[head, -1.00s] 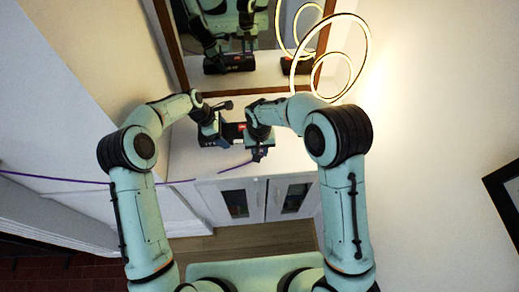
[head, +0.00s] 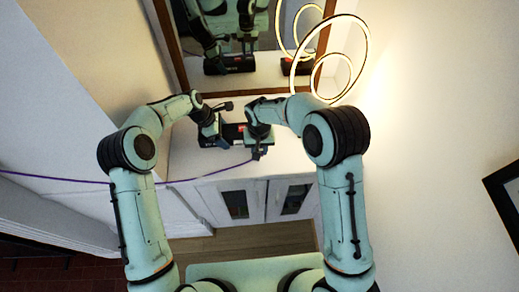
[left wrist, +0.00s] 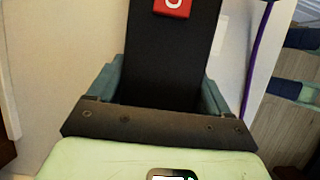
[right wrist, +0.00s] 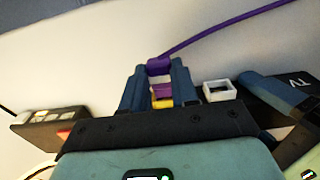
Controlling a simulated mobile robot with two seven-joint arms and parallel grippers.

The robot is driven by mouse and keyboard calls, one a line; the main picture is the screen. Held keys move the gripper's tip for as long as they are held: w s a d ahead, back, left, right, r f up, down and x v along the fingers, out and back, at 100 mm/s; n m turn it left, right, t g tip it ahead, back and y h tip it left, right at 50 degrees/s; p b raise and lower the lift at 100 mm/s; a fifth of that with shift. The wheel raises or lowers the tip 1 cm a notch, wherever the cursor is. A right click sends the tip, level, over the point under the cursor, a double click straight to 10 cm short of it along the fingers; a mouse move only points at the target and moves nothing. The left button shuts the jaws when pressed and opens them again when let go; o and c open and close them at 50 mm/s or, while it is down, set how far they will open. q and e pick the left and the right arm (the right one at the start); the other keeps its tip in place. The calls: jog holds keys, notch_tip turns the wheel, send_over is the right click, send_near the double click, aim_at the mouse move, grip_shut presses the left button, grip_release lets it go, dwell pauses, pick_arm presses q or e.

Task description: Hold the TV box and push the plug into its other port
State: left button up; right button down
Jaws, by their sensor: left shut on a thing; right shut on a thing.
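The TV box (head: 232,131) is black with a red mark and lies on the white cabinet top. My left gripper (head: 209,138) is shut on it; in the left wrist view the box (left wrist: 170,55) fills the space between the fingers. My right gripper (head: 257,151) is shut on the purple plug (right wrist: 160,66), at the box's right end in the head view. In the right wrist view a white square port (right wrist: 218,90) is open beside the fingers. Yellow shows between the fingers below the plug; I cannot tell whether the plug is inside a port.
A purple cable (head: 100,182) runs from the plug off to the left. Another dark box (right wrist: 50,130) stands apart at the left of the right wrist view. A mirror (head: 245,50) and a lit ring lamp (head: 368,48) stand behind. Cabinet doors (head: 240,203) are below.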

jog(key=shift+w, duration=0.55)
jog(key=c, duration=0.8)
grip_release()
jog(key=shift+r, duration=3.55)
pick_arm(q)
jog(key=o, duration=1.4)
jog(key=shift+c, duration=0.2)
jog(key=v, duration=1.2)
